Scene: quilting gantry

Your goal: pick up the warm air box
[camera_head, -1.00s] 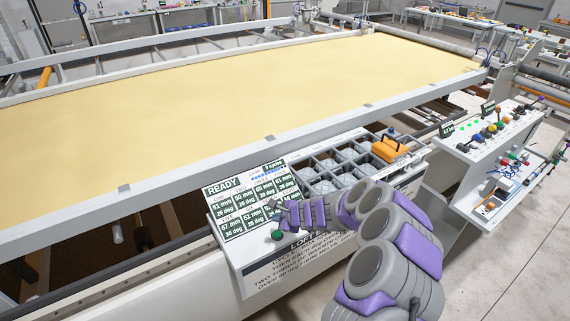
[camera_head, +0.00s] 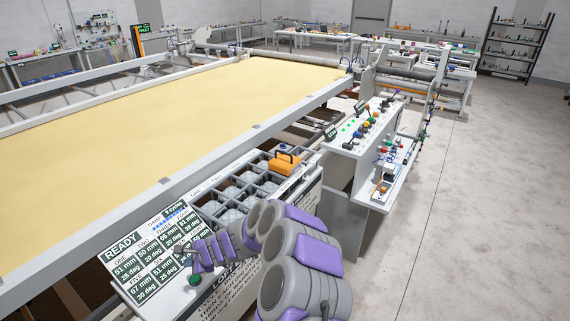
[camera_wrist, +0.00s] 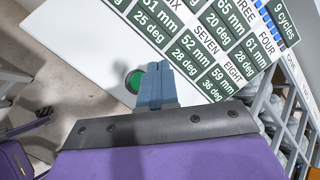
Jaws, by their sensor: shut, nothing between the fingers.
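An orange box with a dark handle (camera_head: 285,164), which looks like the warm air box, sits at the far right end of the compartment rack. My gripper (camera_head: 181,251) is over the near part of the white console, well to the left of and nearer than the orange box. In the wrist view my gripper (camera_wrist: 154,68) has its two blue-grey fingers together with nothing between them. A green button (camera_wrist: 135,80) lies just beside the fingers, and I cannot tell whether they touch it. The orange box is out of the wrist view.
A READY display panel (camera_head: 150,257) lies beside my gripper. The compartment rack (camera_head: 209,206) holds several greyish pieces. A long yellow quilt bed (camera_head: 150,125) runs behind the console. A control stand with coloured knobs (camera_head: 345,145) stands to the right. The floor at the right is clear.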

